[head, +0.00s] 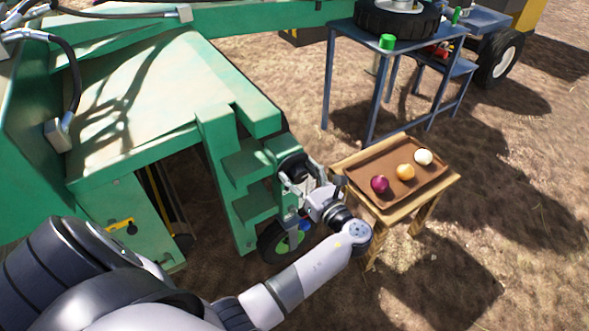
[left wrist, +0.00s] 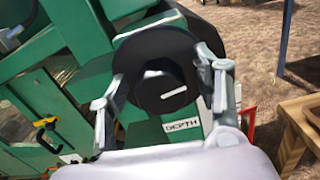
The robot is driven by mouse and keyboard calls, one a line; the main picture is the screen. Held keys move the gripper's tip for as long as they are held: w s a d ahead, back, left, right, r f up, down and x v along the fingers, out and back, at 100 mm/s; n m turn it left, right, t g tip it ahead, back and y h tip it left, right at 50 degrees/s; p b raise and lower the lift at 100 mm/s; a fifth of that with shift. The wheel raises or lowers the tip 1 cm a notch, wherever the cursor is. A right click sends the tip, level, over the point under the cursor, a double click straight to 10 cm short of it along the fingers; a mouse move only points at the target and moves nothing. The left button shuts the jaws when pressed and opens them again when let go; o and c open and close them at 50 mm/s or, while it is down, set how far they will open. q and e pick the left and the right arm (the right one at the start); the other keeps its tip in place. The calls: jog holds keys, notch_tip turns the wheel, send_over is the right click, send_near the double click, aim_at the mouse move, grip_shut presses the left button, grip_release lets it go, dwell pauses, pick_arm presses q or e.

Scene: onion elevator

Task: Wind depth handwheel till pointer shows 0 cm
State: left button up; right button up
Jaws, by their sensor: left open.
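The black depth handwheel (head: 291,164) sits on the green machine's front post, partly hidden by my left gripper in the head view. In the left wrist view the handwheel (left wrist: 150,62) faces me, with a black hub and a white mark lying nearly level. A white "DEPTH" label (left wrist: 182,126) is just below it. My left gripper (head: 310,182) is at the wheel. Its open fingers (left wrist: 165,90) stand on either side of the hub, in front of the rim; I cannot tell whether they touch it. The pointer and its reading cannot be made out. My right gripper is not in view.
A wooden stand with a brown tray (head: 410,186) holding a purple, an orange-yellow and a white onion is close right of my left gripper. A small wheel (head: 283,240) is below. A blue table (head: 345,40) stands behind. Bare soil lies at the right.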

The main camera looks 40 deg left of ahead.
pick_arm(q)
jog(key=shift+c, duration=0.6)
jog(key=c, duration=1)
